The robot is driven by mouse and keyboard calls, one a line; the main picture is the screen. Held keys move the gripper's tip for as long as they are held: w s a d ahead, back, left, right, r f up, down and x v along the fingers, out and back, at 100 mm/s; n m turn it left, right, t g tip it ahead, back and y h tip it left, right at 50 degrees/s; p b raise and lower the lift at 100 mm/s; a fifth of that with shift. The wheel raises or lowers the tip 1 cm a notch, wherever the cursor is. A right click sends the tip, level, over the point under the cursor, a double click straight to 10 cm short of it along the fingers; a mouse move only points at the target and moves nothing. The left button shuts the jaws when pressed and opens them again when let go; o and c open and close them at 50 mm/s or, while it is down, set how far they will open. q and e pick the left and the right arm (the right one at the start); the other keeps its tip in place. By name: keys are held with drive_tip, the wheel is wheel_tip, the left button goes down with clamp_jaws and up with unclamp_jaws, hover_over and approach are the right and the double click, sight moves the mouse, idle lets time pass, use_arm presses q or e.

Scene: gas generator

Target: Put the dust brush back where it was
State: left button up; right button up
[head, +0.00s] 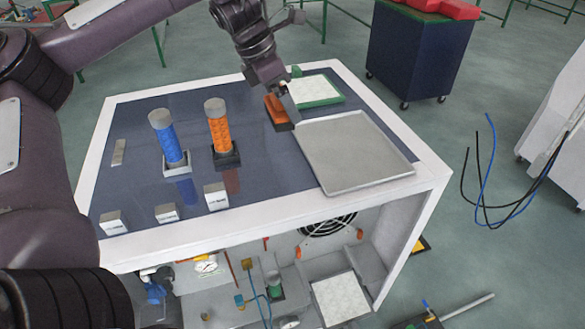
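The dust brush, seen as an orange block with a dark lower part (276,112), is on or just above the dark tabletop, left of the grey metal tray. My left gripper (287,103) reaches down over it from the top of the head view. One grey finger lies along the brush's right side. The other finger is hidden or merges with the brush, so I cannot tell whether the gripper is closed on it. A small gap between brush and table cannot be judged. My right gripper is not in view.
The grey metal tray (352,150) and a green-rimmed tray (318,91) lie right of the brush. Blue (172,137) and orange (219,124) cylinders stand on bases to its left. Small labelled blocks (166,212) line the front. The tabletop between cylinders and grey tray is clear.

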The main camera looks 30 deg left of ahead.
use_arm(q)
drive_tip(key=s+f+b, duration=0.3)
drive_tip(key=s+f, duration=0.2)
drive_tip(key=f, duration=0.2)
drive_tip(key=f+b, duration=0.1)
drive_tip(key=f, duration=0.1)
drive_tip(key=w+f+b, duration=0.1)
drive_tip(key=f, duration=0.2)
drive_tip(key=w+f+b, duration=0.1)
drive_tip(key=f, duration=0.1)
drive_tip(key=shift+w+f, duration=0.2)
drive_tip(key=shift+w, duration=0.05)
drive_tip(key=shift+s+f, duration=0.1)
drive_tip(key=shift+s, duration=0.4)
drive_tip(key=shift+s+f+b, duration=0.2)
drive_tip(key=shift+f+b, duration=0.05)
drive_tip(key=shift+b, duration=0.15)
wheel_tip(320, 180, down, 2)
drive_tip(key=shift+w+f, duration=0.15)
drive_tip(key=shift+f, duration=0.05)
drive_tip(key=shift+w+f, duration=0.15)
drive_tip(key=shift+f, duration=0.15)
drive_tip(key=o, duration=0.8)
drive_tip(key=shift+c, duration=0.2)
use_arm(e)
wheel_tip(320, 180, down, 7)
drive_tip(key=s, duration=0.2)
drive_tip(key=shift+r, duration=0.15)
